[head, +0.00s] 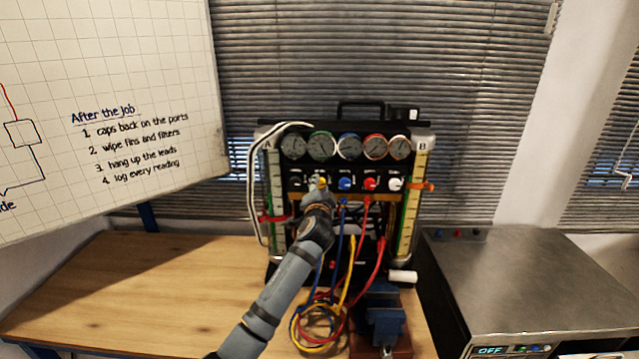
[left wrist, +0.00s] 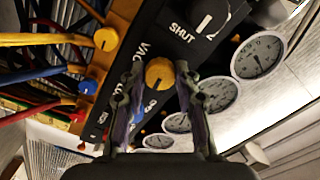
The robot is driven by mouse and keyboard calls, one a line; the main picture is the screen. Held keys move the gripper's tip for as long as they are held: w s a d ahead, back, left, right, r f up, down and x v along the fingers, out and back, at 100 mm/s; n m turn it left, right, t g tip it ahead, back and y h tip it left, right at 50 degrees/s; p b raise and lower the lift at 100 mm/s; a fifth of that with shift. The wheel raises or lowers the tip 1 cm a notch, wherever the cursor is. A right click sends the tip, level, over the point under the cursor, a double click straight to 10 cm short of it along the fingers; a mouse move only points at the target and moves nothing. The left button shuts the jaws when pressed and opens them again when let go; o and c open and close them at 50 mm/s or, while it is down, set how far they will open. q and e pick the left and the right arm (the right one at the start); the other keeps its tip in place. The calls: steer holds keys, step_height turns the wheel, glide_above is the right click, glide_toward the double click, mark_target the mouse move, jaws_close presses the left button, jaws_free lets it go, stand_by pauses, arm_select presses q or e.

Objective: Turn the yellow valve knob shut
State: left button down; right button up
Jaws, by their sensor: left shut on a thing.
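The yellow valve knob (left wrist: 159,72) sits on the black gauge panel between the two fingertips of my left gripper (left wrist: 160,80) in the left wrist view. The fingers are shut on it, one on each side. In the head view my left arm reaches up from below, and the gripper (head: 318,192) covers most of the knob; a small bit of yellow shows (head: 322,183). A "SHUT" label shows on the panel near the knob in the left wrist view. How far the knob is turned cannot be told. My right gripper is not in view.
Blue (head: 346,184), red (head: 370,184) and white (head: 395,184) knobs stand right of my gripper, under a row of gauges (head: 349,146). Coloured hoses (head: 376,262) hang below. A blue vise (head: 385,322) is in front. The wooden bench (head: 160,280) is clear at left.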

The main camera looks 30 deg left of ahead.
arm_select(q)
steer(key=shift+m, duration=0.6)
steer(key=shift+p, duration=0.35)
steer(key=c, duration=1)
jaws_free()
steer(key=shift+s+d, duration=0.2)
steer(key=shift+s, duration=0.05)
steer(key=v, duration=1.1)
steer(key=shift+s, duration=0.2)
steer(key=shift+f, duration=0.1)
